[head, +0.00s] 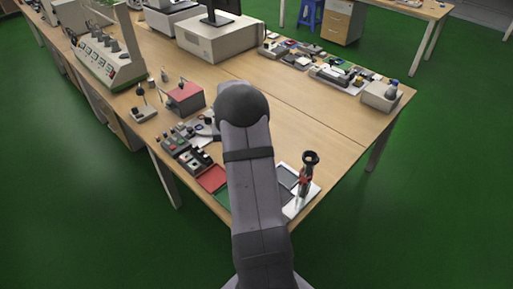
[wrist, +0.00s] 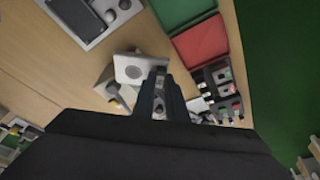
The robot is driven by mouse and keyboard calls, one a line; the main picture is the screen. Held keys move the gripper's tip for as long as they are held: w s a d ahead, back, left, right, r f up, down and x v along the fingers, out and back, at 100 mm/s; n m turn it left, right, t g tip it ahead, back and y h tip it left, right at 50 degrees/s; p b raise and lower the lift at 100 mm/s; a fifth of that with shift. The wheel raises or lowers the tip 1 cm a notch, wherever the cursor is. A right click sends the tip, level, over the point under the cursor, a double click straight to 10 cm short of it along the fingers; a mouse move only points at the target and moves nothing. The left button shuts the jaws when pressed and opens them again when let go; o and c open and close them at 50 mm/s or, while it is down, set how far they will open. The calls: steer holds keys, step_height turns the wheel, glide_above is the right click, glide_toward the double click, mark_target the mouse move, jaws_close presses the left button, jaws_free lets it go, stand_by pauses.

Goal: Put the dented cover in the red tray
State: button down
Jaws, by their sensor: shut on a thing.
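The red tray (wrist: 203,46) lies flat in the upper right of the wrist view, beside a green tray (wrist: 183,10). It also shows in the head view (head: 212,179), left of my arm. My gripper (wrist: 158,77) is shut on a pale, squarish piece with a round mark (wrist: 132,70), which looks like the cover. The piece is to the left of the red tray in the wrist view. Its dent cannot be made out, and the fingers hide part of it. In the head view my arm hides the gripper.
Small devices with knobs and switches (wrist: 218,88) stand close to the red tray. A white-framed panel (wrist: 88,18) lies at the upper left. A dark upright tool holder (head: 306,170) stands right of my arm. The table's middle right is clear.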

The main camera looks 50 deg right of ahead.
steer(key=w+a+f+n+y, duration=0.1)
steer(key=w+a+f+n, duration=0.1)
steer(key=a+n, duration=0.2)
steer(key=w+a+f+n+y+b, duration=0.1)
steer(key=w+a+f+n, duration=0.1)
steer(key=a, duration=0.4)
steer(key=shift+w+a+f+n+t, duration=0.25)
steer(key=shift+a+f+n+t, duration=0.15)
steer(key=shift+n, duration=0.6)
steer(key=shift+f, duration=0.2)
steer(key=shift+f+b, duration=1.45)
steer(key=shift+f, duration=0.6)
steer(key=shift+f+b, duration=0.8)
steer(key=shift+b, duration=0.25)
steer(key=c, duration=1.7)
jaws_free()
steer(key=shift+r, duration=0.2)
